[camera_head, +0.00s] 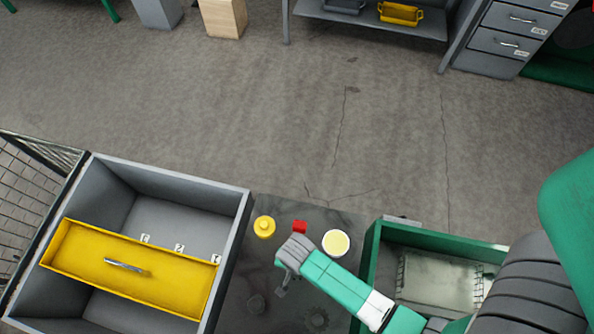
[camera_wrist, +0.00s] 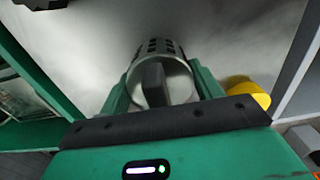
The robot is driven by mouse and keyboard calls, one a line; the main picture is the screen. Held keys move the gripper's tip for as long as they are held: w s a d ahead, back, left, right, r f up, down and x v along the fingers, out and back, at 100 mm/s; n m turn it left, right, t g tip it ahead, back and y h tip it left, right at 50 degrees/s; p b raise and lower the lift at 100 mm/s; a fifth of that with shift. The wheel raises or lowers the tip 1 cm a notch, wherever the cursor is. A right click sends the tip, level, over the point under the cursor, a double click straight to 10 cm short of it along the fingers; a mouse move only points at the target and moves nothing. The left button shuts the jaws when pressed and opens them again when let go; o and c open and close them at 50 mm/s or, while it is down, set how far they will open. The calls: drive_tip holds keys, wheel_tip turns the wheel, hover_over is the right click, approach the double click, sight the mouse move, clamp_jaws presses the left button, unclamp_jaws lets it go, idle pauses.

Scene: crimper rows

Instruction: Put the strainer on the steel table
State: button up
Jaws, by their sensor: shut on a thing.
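In the wrist view, a metallic cylinder with dark slots around its far end, the strainer (camera_wrist: 172,47), sits between the two green fingers of my gripper (camera_wrist: 162,84). The fingers are shut on it. A grey metal surface, which looks like the steel table (camera_wrist: 225,35), lies beyond it. I cannot tell whether the strainer touches that surface. In the head view, the table top (camera_head: 235,290) shows as a dark grey, stained surface between two bins. My arm reaches over it from the lower right and hides the strainer there.
A yellow bottle-like item (camera_head: 264,227), a small red item (camera_head: 299,227) and a round white-and-yellow item (camera_head: 336,242) stand along the table's far edge. A grey bin (camera_head: 243,215) with a yellow tray (camera_head: 80,262) is left; a green bin (camera_head: 372,255) is right.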

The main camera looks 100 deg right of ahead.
drive_tip(key=o, duration=1.2)
drive_tip(key=shift+f, duration=0.1)
wheel_tip(320, 180, up, 12)
drive_tip(key=shift+r+p, duration=0.15)
drive_tip(key=shift+p, duration=0.75)
